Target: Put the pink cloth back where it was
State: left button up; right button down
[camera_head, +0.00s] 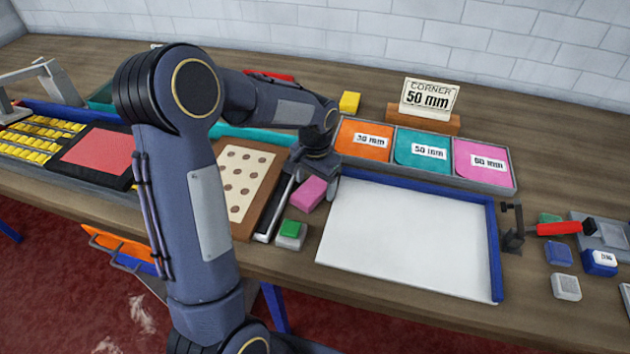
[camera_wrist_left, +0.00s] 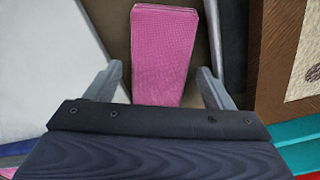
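A pink folded cloth (camera_head: 311,194) lies on the bench between the dotted board and the white board. It is a narrow block shape, and it also shows in the left wrist view (camera_wrist_left: 164,45). My left gripper (camera_head: 314,180) is down over it, partly hiding it. The fingers (camera_wrist_left: 161,75) stand apart on either side of the cloth, with gaps showing on both sides. A flat tray (camera_head: 428,177) at the back holds an orange cloth (camera_head: 364,140), a teal cloth (camera_head: 422,152) and another pink cloth (camera_head: 482,163), each labelled 50 mm. My right gripper is not in view.
The white board (camera_head: 405,235) with a blue edge lies right of the gripper. A dotted board (camera_head: 243,180) and a dark metal strip stand left. A green-topped block (camera_head: 291,232) is close in front. A "CORNER 50 mm" sign (camera_head: 429,98) stands behind the tray.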

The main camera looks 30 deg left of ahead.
aim_at(315, 186)
pick_arm(q)
notch_tip(315, 186, up, 12)
jog(key=s+d+r+n+t+h, duration=0.1)
jog(key=s+d+r+t+h, duration=0.15)
jog(key=s, duration=0.95)
jog(key=s+d+f+n+t, duration=0.1)
jog(key=s+d, duration=0.1)
jog(key=s, duration=0.3)
jog(key=s+d+f+n+t+h, duration=0.1)
jog(key=s+d+f+t, duration=0.1)
jog(key=s, duration=0.4)
jog(key=shift+d+f+n, duration=0.15)
jog(key=shift+d+n, duration=0.15)
jog(key=shift+d, duration=0.05)
